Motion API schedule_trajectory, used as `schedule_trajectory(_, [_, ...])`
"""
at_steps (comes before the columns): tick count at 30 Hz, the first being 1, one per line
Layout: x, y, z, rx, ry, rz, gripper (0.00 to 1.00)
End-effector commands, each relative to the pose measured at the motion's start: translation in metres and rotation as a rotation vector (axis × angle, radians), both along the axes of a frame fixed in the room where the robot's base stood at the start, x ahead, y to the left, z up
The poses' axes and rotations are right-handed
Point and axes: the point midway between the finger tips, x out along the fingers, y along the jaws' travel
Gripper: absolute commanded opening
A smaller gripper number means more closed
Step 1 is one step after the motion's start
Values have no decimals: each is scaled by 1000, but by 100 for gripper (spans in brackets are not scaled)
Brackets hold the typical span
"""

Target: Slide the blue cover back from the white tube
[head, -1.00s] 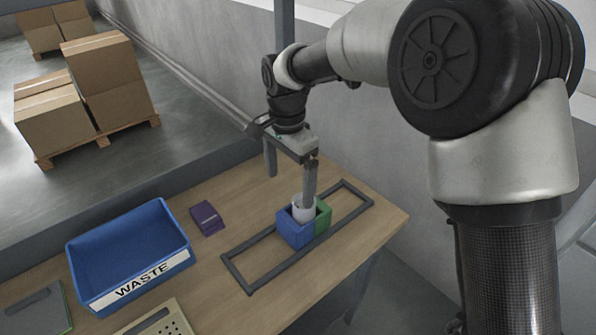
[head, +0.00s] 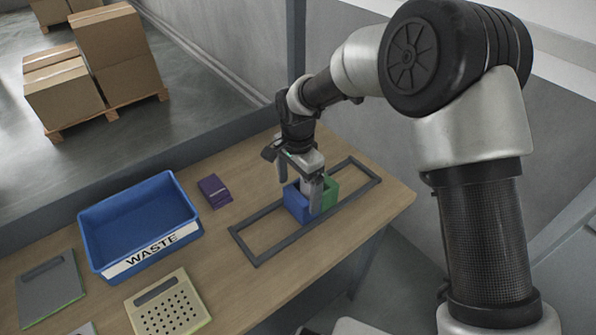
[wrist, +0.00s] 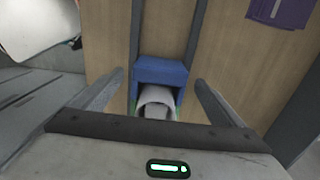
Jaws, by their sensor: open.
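The blue cover (head: 296,204) sits on the dark rail frame on the table, beside a green block (head: 332,192). In the wrist view the blue cover (wrist: 160,70) lies between and just beyond my fingers, wrapped around the far side of the white tube (wrist: 156,97). In the head view my gripper hides the tube. My gripper (head: 299,184) is open and points down over the blocks, one finger in front of them. In the wrist view its fingers (wrist: 159,84) stand left and right of the cover and tube, with gaps.
The dark rail frame (head: 262,250) lies along the table's right part. A blue WASTE bin (head: 140,222), a purple box (head: 214,191), a beige perforated plate (head: 168,305) and a grey plate (head: 50,290) lie to the left.

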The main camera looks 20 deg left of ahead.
Motion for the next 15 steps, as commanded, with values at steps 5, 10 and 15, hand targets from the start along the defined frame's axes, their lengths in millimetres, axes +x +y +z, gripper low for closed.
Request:
schedule_trajectory(5, [-1,-1,-32,-2,3,0,92])
schedule_trajectory(10, [0,0,-51,-1,0,-1,92])
schedule_trajectory(15, [0,0,-57,-1,0,-1,92])
